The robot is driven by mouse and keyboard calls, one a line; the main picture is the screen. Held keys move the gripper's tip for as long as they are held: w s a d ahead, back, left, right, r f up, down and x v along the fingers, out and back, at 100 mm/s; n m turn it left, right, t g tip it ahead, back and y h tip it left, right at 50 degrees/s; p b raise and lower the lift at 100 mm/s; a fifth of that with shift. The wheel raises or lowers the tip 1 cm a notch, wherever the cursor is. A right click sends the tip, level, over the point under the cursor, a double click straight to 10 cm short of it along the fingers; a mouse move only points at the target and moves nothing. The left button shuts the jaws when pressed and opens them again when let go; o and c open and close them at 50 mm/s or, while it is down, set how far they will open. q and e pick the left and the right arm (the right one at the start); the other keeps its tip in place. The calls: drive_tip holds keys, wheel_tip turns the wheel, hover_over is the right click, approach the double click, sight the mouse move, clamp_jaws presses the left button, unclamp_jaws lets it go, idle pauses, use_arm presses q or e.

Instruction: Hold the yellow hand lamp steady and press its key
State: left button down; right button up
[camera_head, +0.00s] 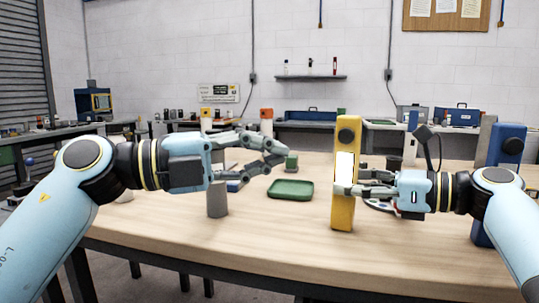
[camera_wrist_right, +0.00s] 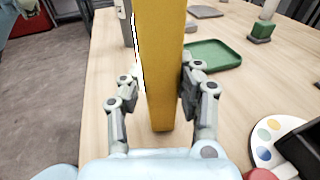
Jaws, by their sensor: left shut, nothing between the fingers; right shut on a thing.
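The yellow hand lamp (camera_head: 343,210) is upright right of the table's middle. It has a bright white panel (camera_head: 345,165) and a round black piece (camera_head: 346,136) near its top, possibly the key. My right gripper (camera_head: 345,189) is shut on the lamp's body from the right. In the right wrist view, the fingers of the right gripper (camera_wrist_right: 160,85) flank the yellow body (camera_wrist_right: 163,60). I cannot tell whether its foot touches the table. My left gripper (camera_head: 281,155) is shut and empty, left of the lamp and apart from it.
A green tray (camera_head: 290,190) lies between the grippers. A grey cylinder (camera_head: 217,200) stands below the left gripper. A blue upright block (camera_head: 510,146) with a black round piece stands behind my right arm. A paint palette (camera_wrist_right: 268,135) lies close to the right gripper. The front table middle is clear.

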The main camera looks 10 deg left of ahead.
drive_tip(key=o, duration=1)
drive_tip(key=shift+o, duration=0.2)
drive_tip(key=shift+d, duration=0.1)
